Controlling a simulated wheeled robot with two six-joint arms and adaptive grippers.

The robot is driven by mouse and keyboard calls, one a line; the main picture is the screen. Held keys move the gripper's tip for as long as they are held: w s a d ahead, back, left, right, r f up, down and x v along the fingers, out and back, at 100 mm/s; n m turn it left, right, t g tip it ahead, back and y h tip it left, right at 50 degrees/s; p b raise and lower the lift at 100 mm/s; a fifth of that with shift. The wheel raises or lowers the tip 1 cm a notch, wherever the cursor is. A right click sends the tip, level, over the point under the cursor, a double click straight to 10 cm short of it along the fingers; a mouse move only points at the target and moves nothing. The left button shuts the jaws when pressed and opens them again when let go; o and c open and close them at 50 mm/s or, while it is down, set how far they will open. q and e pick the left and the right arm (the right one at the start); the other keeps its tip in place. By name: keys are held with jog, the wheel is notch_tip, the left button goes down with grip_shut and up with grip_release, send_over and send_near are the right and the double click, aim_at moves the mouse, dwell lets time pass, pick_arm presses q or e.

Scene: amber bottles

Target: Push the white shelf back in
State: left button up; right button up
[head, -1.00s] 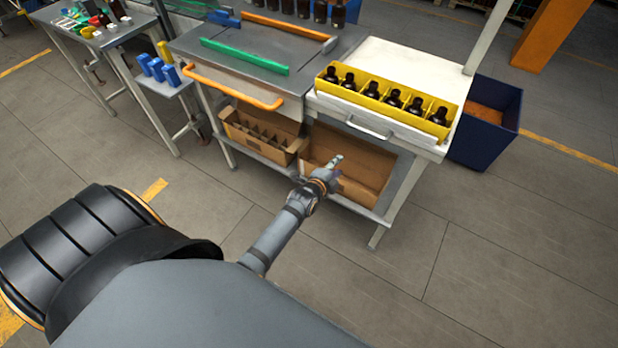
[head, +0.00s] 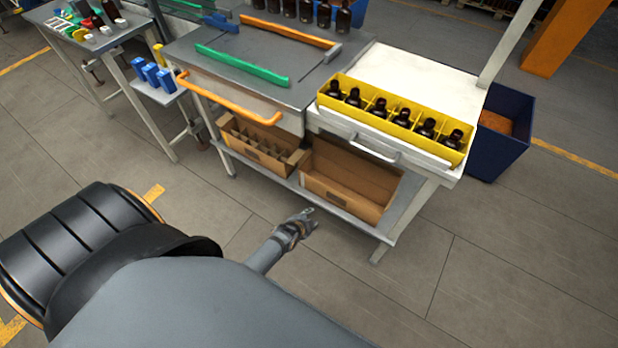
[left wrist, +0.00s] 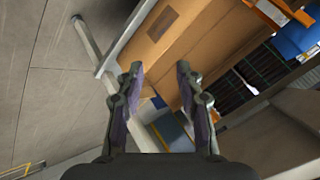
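The white shelf (head: 455,88) is the top of the right-hand bench, with a bar handle (head: 373,150) on its front face. Its front left corner lies close to the front of the grey worktop; I cannot tell how far out it stands. A yellow divided crate (head: 458,156) with several dark bottles sits along its front. My left gripper (head: 308,217) is low in front of the bench, below and apart from the handle. In the left wrist view (left wrist: 159,68) its two fingers are apart with nothing between them. My right gripper is out of view.
Two cardboard boxes, one with dividers (head: 252,135) and one empty (head: 372,197), stand on the bench's lower shelf. A dark blue bin (head: 505,115) stands right of the bench. An orange bar handle (head: 225,105) juts out on the left. The floor in front is clear.

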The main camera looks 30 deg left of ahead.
aim_at(342, 122)
pick_arm(q)
jog(key=shift+s+a+f, duration=0.2)
jog(key=shift+s+f, duration=0.1)
jog(key=shift+f, duration=0.15)
